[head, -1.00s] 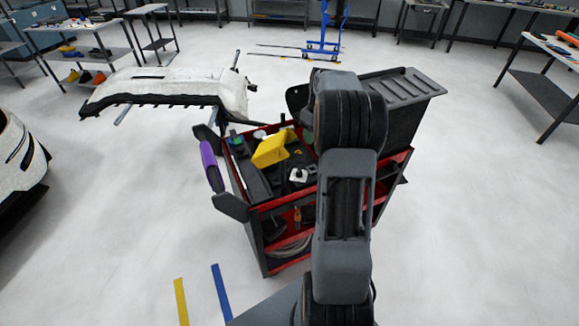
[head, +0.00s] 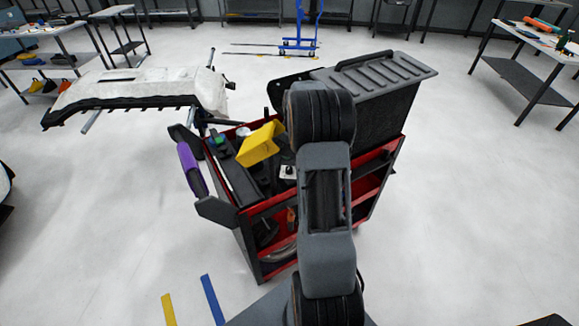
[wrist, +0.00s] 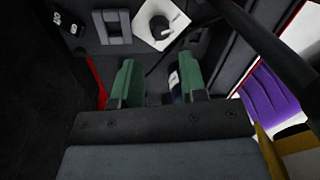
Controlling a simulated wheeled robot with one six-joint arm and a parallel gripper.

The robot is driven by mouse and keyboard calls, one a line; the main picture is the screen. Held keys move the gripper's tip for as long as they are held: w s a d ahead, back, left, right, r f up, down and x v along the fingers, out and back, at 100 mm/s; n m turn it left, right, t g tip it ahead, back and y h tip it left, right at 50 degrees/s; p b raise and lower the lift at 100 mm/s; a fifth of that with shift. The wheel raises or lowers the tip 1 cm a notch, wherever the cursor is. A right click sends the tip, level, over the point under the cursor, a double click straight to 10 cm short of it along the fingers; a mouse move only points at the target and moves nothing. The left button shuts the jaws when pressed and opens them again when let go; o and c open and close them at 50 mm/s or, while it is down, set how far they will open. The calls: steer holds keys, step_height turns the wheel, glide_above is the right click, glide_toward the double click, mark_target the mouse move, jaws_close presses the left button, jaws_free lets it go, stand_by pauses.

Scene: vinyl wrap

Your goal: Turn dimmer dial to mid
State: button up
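The dimmer dial is a black round knob (wrist: 160,27) on a white square plate (wrist: 146,38), at the top middle of the wrist view. A small white plate with a dark top (head: 288,172) on the cart appears to be the same dial in the head view, just left of my arm. My gripper (wrist: 157,78) shows in the wrist view with two green fingers spread apart. The fingers are below the dial in that picture and do not appear to touch it. My arm hides the gripper in the head view. The knob's exact setting is too small to read.
A red and black cart (head: 250,222) carries a yellow object (head: 261,143), a purple-covered item (head: 192,168) on its left side and a ridged dark case (head: 372,85) at the back. A white bumper (head: 140,90) stands behind left. Open floor surrounds the cart.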

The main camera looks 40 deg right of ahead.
mark_target(290, 167)
steer(key=f, duration=0.7)
steer(key=shift+s+a+f, duration=0.1)
steer(key=shift+a+f, duration=0.05)
steer(key=shift+a, duration=0.2)
steer(key=c, duration=0.6)
